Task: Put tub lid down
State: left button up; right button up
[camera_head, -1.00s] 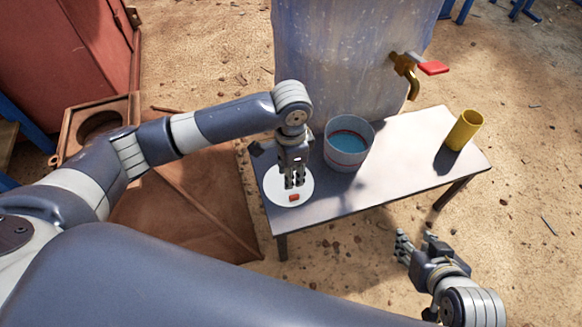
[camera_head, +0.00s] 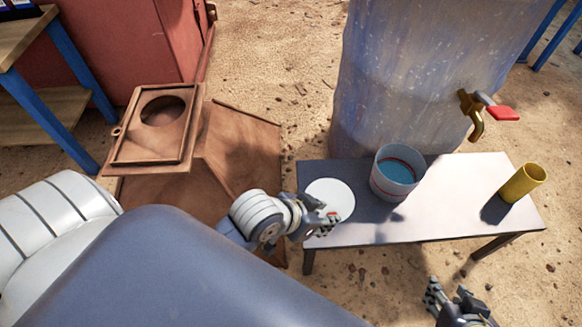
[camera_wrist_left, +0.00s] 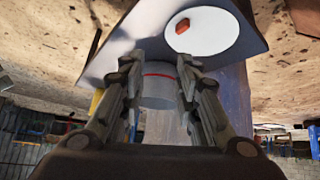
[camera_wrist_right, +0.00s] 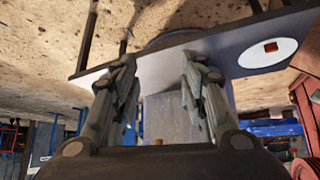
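The white round tub lid (camera_head: 331,194) lies flat on the left end of the table, beside the tub. Its small red handle is partly hidden by my left gripper in the head view, but shows clearly in the left wrist view (camera_wrist_left: 182,26). The tub (camera_head: 395,180) stands upright and uncovered, with blue liquid inside and a red band. My left gripper (camera_wrist_left: 157,72) is open and empty; in the head view it overlaps the lid's near edge. My right gripper (camera_wrist_right: 158,70) is open and empty, in front of the table at the bottom right of the head view.
The grey table (camera_head: 450,205) also bears a yellow cup (camera_head: 522,182) at its right end. A large bluish barrel with a brass tap (camera_head: 472,112) and red handle stands behind. A rusty metal frame (camera_head: 152,122) is at the left. The table middle is clear.

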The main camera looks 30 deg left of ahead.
pick_arm(q)
jog(key=s+a+n+y, duration=0.1)
jog(key=s+a+y, duration=0.1)
jog(key=a, duration=0.4)
jog(key=shift+s+a+n+t, duration=0.2)
jog(key=shift+s+n+t, duration=0.1)
jog(key=shift+s, duration=0.05)
pick_arm(e)
jog(key=shift+f, duration=0.1)
